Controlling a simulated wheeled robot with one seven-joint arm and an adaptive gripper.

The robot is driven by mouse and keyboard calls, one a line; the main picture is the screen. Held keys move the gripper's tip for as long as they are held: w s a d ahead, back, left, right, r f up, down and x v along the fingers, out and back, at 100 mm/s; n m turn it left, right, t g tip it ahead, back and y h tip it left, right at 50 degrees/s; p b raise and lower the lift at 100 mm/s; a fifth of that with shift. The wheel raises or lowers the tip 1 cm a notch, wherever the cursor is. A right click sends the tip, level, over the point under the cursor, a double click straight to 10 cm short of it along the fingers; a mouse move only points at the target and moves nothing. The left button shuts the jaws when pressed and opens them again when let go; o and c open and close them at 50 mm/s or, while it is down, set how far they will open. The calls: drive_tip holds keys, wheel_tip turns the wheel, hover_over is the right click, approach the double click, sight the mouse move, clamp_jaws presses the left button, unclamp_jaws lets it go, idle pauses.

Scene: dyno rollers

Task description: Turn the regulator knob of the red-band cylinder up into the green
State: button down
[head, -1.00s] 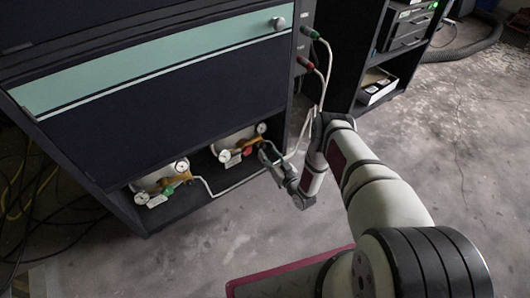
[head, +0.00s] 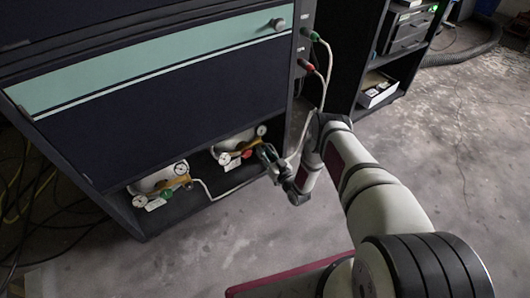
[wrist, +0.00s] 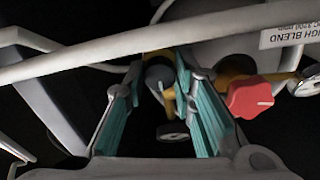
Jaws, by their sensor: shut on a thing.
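The red-band cylinder (head: 236,141) lies on the low shelf of the dark cabinet, on the right, with a brass regulator (head: 247,150) and a red knob (head: 225,159). In the wrist view the red knob (wrist: 250,96) is outside my right finger, apart from the grip. My gripper (head: 262,151) is at the right end of this regulator. In the wrist view my gripper (wrist: 158,70) has its teal-padded fingers on either side of a dark grey round knob (wrist: 159,76) in front of brass fittings, and is shut on it. The gauge faces are too small or turned away to read.
A white hose (wrist: 120,45) crosses close in front of the fingers in the wrist view. A second cylinder (head: 152,182) with a green knob (head: 167,194) lies left on the shelf. The cabinet front (head: 180,118) overhangs both. Floor (head: 215,245) in front is clear.

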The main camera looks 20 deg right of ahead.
drive_tip(key=shift+m, duration=0.4)
drive_tip(key=m, duration=1)
drive_tip(key=shift+m+g, duration=0.3)
drive_tip(key=shift+m, duration=0.1)
idle(0.4)
drive_tip(key=c, duration=1.3)
unclamp_jaws()
drive_tip(key=shift+c, duration=0.2)
drive_tip(key=shift+s, duration=0.1)
drive_tip(key=v, duration=1.2)
